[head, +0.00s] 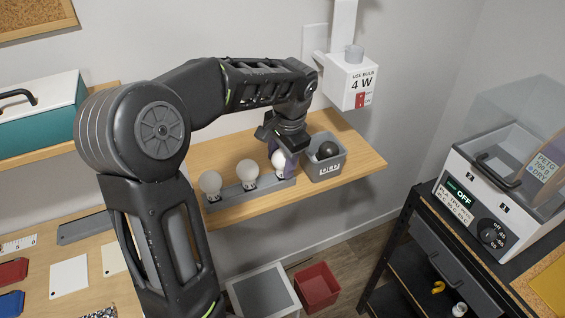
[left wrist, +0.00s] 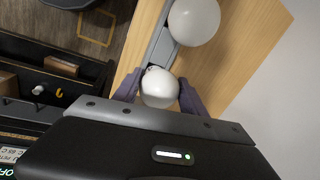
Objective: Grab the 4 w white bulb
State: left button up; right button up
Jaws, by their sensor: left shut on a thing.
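Three white bulbs stand in a row in a grey holder (head: 230,193) on a wooden shelf: a left bulb (head: 210,182), a middle bulb (head: 247,173) and a right bulb (head: 278,159). My left gripper (head: 282,164) reaches down from above and is shut on the right bulb, at the holder's right end. In the left wrist view this bulb (left wrist: 160,88) sits between the two purple fingers, with a larger-looking white bulb (left wrist: 194,20) beyond. Small labels sit below the bulbs but are too small to read. My right gripper is not in view.
A grey bin (head: 325,165) with a dark round thing in it stands right of the holder. Above it, a white wall fixture (head: 350,82) reads "USE BULB 4 W". A machine (head: 490,205) marked "OFF" stands at right. A red bin (head: 316,287) is on the floor.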

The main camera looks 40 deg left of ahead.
pick_arm(q)
jog(key=c, duration=0.5)
jog(key=shift+r, duration=0.1)
notch_tip(320, 180, up, 10)
jog(key=shift+f, duration=0.1)
dwell(0.8)
